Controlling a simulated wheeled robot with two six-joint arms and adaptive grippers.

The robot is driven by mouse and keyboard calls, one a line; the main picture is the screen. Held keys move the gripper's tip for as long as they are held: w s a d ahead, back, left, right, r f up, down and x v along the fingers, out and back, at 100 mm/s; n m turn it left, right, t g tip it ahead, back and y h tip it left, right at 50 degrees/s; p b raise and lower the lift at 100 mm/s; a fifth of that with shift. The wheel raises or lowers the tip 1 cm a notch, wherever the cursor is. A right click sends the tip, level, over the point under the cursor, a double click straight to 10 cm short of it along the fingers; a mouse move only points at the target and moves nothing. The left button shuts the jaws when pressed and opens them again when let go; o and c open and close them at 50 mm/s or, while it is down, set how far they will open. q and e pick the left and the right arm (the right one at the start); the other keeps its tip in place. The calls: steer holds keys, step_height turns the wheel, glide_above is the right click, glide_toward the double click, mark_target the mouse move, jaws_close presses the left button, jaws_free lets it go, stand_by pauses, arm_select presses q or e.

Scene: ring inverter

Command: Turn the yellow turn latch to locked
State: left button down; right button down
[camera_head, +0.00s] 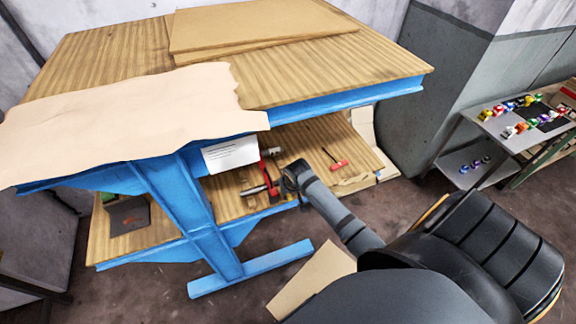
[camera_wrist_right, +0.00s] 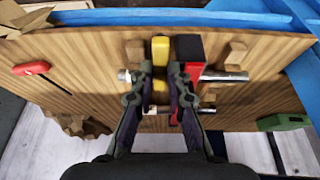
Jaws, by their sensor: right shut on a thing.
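The yellow turn latch (camera_wrist_right: 160,48) is in the right wrist view, upper middle, on the wooden board. My right gripper (camera_wrist_right: 160,72) has a finger on each side of it and is shut on it. The fingers and wrist hide its near part. In the head view my right gripper (camera_head: 291,178) is over the lower shelf of the blue workbench, and the latch is hidden there. My left gripper is not in view.
Metal rods (camera_wrist_right: 225,76) and small wooden blocks (camera_wrist_right: 234,54) lie close around the latch. A red-handled tool (camera_wrist_right: 30,68) is at the left and a green object (camera_wrist_right: 284,122) at the right. The blue bench frame (camera_head: 180,195) and tabletop edge (camera_head: 345,103) stand near my right arm.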

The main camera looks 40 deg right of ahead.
mark_target(277, 193)
steer(key=w+m+g+h+b, duration=0.1)
steer(key=m, duration=0.5)
steer(key=w+a+m+g+h+b, duration=0.1)
steer(key=m+g, duration=0.1)
steer(key=m, duration=0.4)
steer(key=w+a+m+g+h+b, duration=0.1)
steer(key=m+g, duration=0.1)
steer(key=m, duration=0.3)
steer(key=shift+w+a+m, duration=0.15)
steer(key=shift+w+m, duration=0.2)
steer(key=shift+m, duration=0.05)
steer(key=shift+b, duration=0.35)
steer(key=c, duration=1.3)
jaws_free()
steer(key=shift+g, duration=0.3)
